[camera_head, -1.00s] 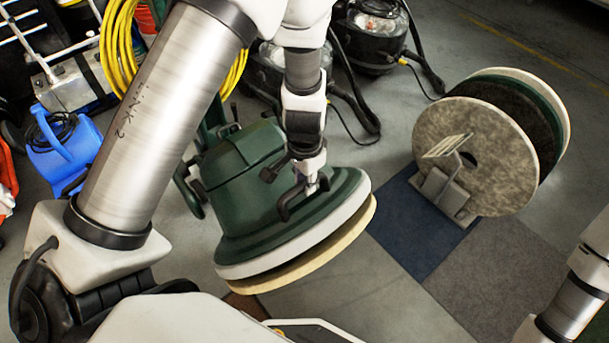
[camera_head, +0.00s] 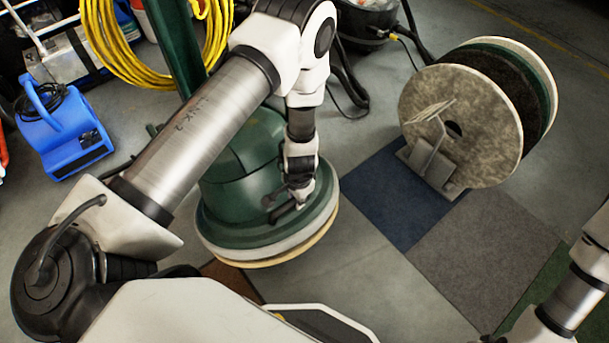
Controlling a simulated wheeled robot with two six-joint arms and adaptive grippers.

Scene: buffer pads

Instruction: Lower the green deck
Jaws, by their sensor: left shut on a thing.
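The green deck (camera_head: 230,225) belongs to a floor machine with a green motor housing and an upright green column (camera_head: 177,45). A pale ring and a tan pad (camera_head: 275,260) show under its rim. The deck is close to level, low over the floor; whether the pad touches the floor all round I cannot tell. My left gripper (camera_head: 296,203) is shut on the dark handle (camera_head: 281,214) on the deck's right side. My left arm hides part of the housing and the column's lower end. Of my right arm only a link shows at the right edge; its gripper is out of frame.
A stand with several round pads (camera_head: 461,127) is at the right. Blue (camera_head: 390,190) and grey (camera_head: 487,250) carpet tiles lie before it. A black vacuum (camera_head: 367,22) stands behind.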

